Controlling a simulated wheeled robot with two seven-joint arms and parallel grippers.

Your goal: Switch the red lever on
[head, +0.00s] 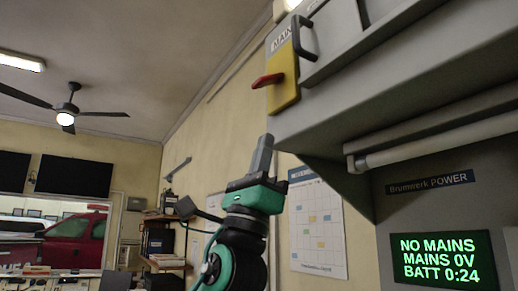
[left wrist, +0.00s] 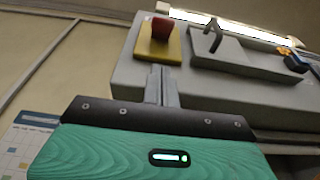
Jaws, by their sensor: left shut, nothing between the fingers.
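The red lever (head: 268,80) sticks out from a yellow plate (head: 284,78) on the side of a grey overhead cabinet, under a label that begins "MAIN". In the left wrist view the red lever (left wrist: 161,27) stands on its yellow plate (left wrist: 158,46), beyond the fingertips. My left gripper (head: 265,140) is shut and empty, pointing up, below the lever and apart from it. It also shows in the left wrist view (left wrist: 164,74), fingers together. My right gripper is not in view.
A grey handle (head: 304,38) sits right of the yellow plate. The cabinet's underside with a pale tube (head: 430,140) overhangs on the right. A green-lettered screen (head: 440,260) reads "NO MAINS, MAINS 0V, BATT 0:24". A wall calendar (head: 318,225) hangs behind my gripper. Open air lies left of the lever.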

